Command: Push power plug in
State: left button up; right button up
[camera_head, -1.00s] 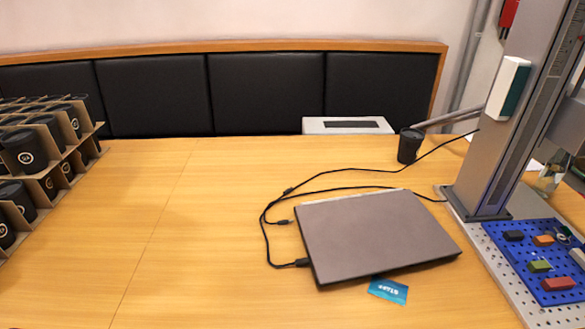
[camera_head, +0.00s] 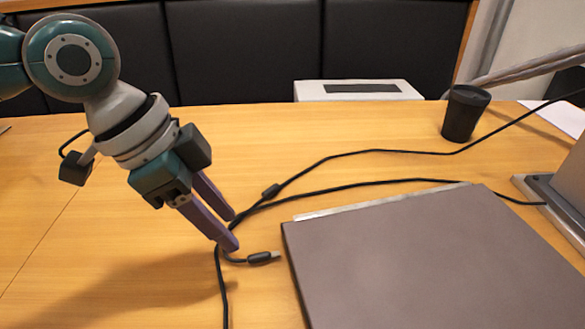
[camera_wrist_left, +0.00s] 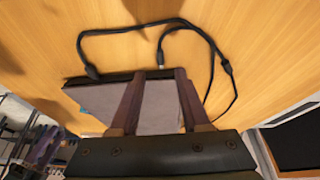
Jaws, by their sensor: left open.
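The power plug (camera_head: 262,257), a small dark connector with a lighter tip, lies on the table near the left edge of the closed grey laptop (camera_head: 415,255), with a gap between them. It also shows in the left wrist view (camera_wrist_left: 160,60), just beyond the space between the fingertips. My left gripper (camera_head: 232,229) is open and empty, pointing down at the table beside the plug's cable, slightly left of the plug in the head view. Whether it touches the cable is unclear. The laptop also shows in the left wrist view (camera_wrist_left: 158,105). My right gripper is not in view.
A second connector (camera_wrist_left: 92,72) sits at the laptop's edge in the left wrist view. Black cables (camera_head: 360,184) run across the table behind the laptop. A black cup (camera_head: 465,113) and a white box (camera_head: 358,90) stand farther back. The table's left side is mostly clear.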

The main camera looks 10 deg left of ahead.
aim_at(256, 255)
pick_arm(q)
jog(key=b+x, duration=0.2)
jog(key=x, duration=0.5)
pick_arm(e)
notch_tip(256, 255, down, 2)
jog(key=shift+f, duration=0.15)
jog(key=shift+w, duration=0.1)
pick_arm(q)
jog(key=shift+c, duration=0.2)
grip_shut()
